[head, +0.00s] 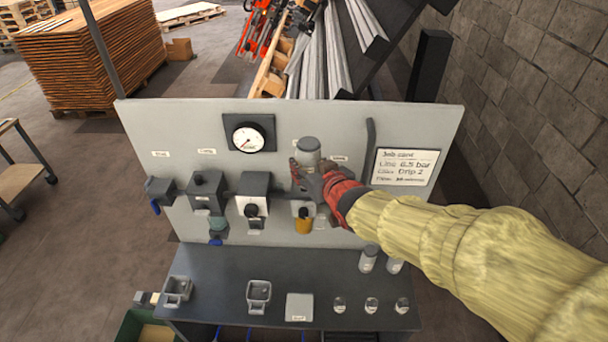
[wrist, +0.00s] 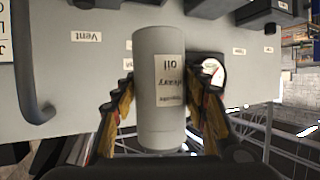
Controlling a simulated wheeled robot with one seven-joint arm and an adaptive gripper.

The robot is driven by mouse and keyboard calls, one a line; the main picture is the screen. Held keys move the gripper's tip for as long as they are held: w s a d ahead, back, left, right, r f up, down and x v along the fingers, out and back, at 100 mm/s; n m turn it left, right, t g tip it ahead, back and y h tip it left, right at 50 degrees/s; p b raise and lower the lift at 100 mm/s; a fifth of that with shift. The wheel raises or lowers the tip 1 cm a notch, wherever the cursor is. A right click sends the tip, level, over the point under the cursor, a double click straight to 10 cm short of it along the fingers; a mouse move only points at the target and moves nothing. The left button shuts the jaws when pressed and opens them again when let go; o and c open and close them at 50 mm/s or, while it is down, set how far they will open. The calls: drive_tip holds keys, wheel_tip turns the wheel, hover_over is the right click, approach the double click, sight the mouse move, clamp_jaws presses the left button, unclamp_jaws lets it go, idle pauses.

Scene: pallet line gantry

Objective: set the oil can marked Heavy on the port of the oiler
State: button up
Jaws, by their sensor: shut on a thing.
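My gripper (head: 309,172) is shut on a pale grey cylindrical oil can (head: 307,150) in front of the upright panel. The can also fills the middle of the wrist view (wrist: 159,110), between both fingers. Its label shows upside down there and reads Heavy oil. In the head view the can's lower part is hidden by the fingers. The oiler, with an amber bowl (head: 303,225), is on the panel just below the gripper. Its port is hidden, and I cannot tell whether the can touches it.
The grey panel (head: 345,112) carries a gauge (head: 248,138), several dark units, a bent pipe and a job card (head: 405,167).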

drive_tip(key=w+f, duration=0.4)
drive_tip(key=w+a+f+p, duration=0.1)
drive_tip(key=w+f, duration=0.1)
drive_tip(key=w, duration=0.1)
drive_tip(key=shift+f, duration=0.25)
drive_tip(key=shift+w+a+f, duration=0.1)
drive_tip(key=shift+w+f, duration=0.05)
drive_tip(key=shift+f, duration=1.5)
drive_tip(key=shift+f, duration=0.1)
drive_tip(key=shift+f, duration=0.1)
drive_tip(key=o, duration=1.4)
drive_tip(key=shift+o, duration=0.3)
